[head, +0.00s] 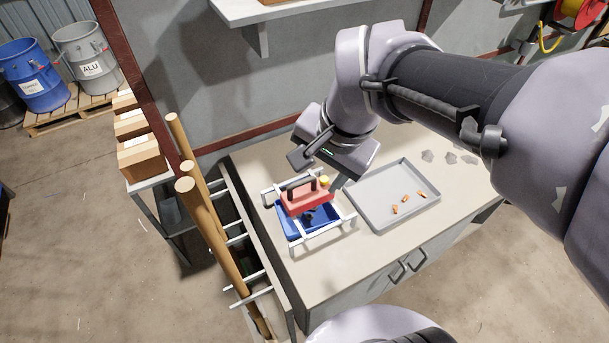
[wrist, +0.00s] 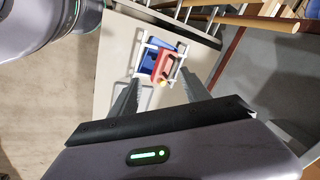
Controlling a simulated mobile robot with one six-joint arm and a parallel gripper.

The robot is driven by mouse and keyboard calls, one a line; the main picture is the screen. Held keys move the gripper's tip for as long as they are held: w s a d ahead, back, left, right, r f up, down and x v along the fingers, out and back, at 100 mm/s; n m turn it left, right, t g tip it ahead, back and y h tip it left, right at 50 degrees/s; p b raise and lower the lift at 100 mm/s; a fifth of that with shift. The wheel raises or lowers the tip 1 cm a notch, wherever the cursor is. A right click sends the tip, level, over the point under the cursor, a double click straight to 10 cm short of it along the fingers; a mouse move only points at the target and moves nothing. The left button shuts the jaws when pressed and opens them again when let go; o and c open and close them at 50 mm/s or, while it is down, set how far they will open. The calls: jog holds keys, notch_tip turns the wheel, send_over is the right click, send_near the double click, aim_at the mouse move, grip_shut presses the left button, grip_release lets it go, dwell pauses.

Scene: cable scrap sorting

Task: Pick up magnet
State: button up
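The magnet is a red block (head: 308,201) with a dark handle and a yellow knob. It sits on a white rack (head: 322,237) over a blue bin (head: 291,231). In the wrist view the red block (wrist: 164,66) shows beyond and between my fingertips. My gripper (wrist: 160,77) has its two fingers spread wide with nothing between them. It is above the magnet and apart from it. In the head view my gripper body hides most of the fingers. Dark bits lie in the blue bin, partly hidden by the magnet and rack.
A grey tray (head: 376,221) with several copper pieces lies right of the rack. Grey scraps (head: 450,157) lie on the worktop behind it. Tall wooden poles (head: 211,232) stand in a rack at the left. A wall shelf (head: 285,13) hangs above.

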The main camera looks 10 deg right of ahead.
jog(key=o, duration=0.5)
jog(key=w+f+m+g+p, duration=0.2)
jog(key=w+f+m+p, duration=0.1)
jog(key=w, duration=0.7)
jog(key=shift+w+d+m+h, duration=0.15)
jog(key=shift+d+m+h, duration=0.15)
jog(key=shift+m, duration=0.2)
jog(key=m+g+b, duration=0.2)
jog(key=m+b, duration=0.1)
send_over(305, 192)
jog(key=shift+h, duration=0.3)
notch_tip(305, 192, down, 17)
jog(key=shift+f, duration=0.15)
notch_tip(305, 192, down, 6)
jog(key=shift+r+b, duration=0.1)
jog(key=shift+b, duration=0.7)
